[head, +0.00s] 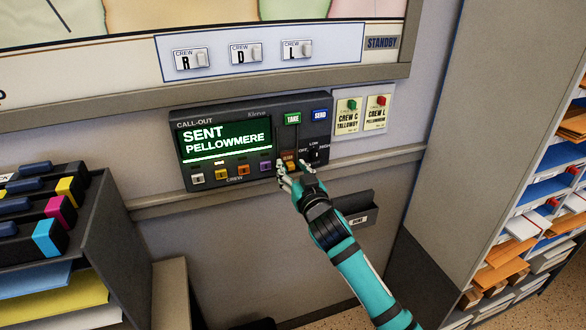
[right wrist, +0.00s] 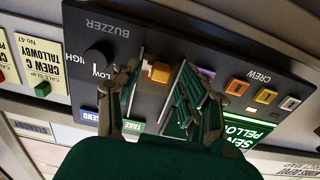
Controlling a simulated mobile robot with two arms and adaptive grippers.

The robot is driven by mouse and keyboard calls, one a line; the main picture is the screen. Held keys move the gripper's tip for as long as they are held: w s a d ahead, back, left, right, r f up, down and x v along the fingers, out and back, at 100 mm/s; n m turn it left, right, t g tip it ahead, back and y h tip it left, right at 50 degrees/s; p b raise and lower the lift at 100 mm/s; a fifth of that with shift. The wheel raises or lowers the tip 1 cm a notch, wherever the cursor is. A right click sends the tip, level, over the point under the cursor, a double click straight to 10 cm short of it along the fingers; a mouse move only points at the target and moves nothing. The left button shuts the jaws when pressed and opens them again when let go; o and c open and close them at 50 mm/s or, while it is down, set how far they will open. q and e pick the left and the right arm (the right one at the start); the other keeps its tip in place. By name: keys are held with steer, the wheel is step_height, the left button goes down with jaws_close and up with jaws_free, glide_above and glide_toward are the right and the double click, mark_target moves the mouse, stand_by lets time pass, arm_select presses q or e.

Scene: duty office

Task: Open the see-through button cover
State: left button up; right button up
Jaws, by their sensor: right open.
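The call-out panel (head: 222,122) is a dark box on the wall, its screen reading "SENT PELLOWMERE". An orange button (head: 291,165) sits low on it, right of the coloured crew buttons, and shows in the right wrist view (right wrist: 159,72). I cannot clearly make out the see-through cover; thin pale lines run beside the button, but whether they are its edges I cannot tell. My right gripper (head: 293,172) is open at the panel's lower edge. In the right wrist view its fingers (right wrist: 160,92) stand either side of the orange button, with nothing seen held. My left gripper is out of view.
A green TAKE button (head: 292,118) and a blue SEND button (head: 319,114) are at the panel's top right. Two call slips (head: 361,114) hang beside it. A small dark wall tray (head: 355,208) is below right. Shelves stand at both sides.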

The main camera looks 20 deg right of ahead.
mark_target(287, 140)
jaws_close()
stand_by(0.4)
steer(key=shift+r, duration=0.1)
step_height(287, 140, up, 6)
steer(key=p, duration=0.5)
steer(key=shift+f, duration=0.25)
jaws_free()
